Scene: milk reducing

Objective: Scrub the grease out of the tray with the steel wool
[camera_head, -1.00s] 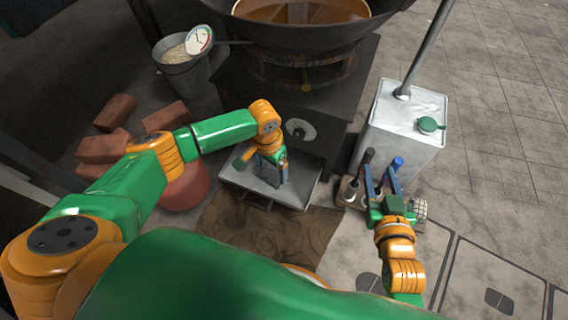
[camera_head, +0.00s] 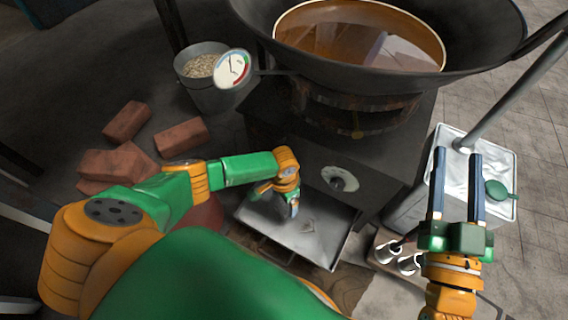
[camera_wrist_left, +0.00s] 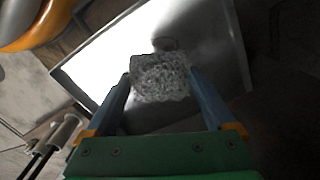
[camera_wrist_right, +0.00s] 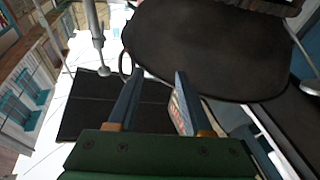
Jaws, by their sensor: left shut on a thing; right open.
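The shallow metal tray (camera_head: 325,240) sticks out below the stove's front. My left gripper (camera_head: 292,208) is down over the tray's left part. In the left wrist view my left gripper (camera_wrist_left: 160,88) is shut on the grey steel wool (camera_wrist_left: 160,78), with the tray's bright floor (camera_wrist_left: 105,62) beneath it; whether the wool touches the floor I cannot tell. In the head view a small dark mark (camera_head: 309,226) shows on the tray floor. My right gripper (camera_head: 457,160) is raised, open and empty, in front of the metal can. It shows open in the right wrist view too (camera_wrist_right: 158,85).
A wok of amber liquid (camera_head: 360,38) sits on the stove behind the tray. A square metal can with a green cap (camera_head: 497,190) stands at right. Small metal cups (camera_head: 388,250) are near the tray's right side. Bricks (camera_head: 125,160) and a bucket (camera_head: 207,92) lie left.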

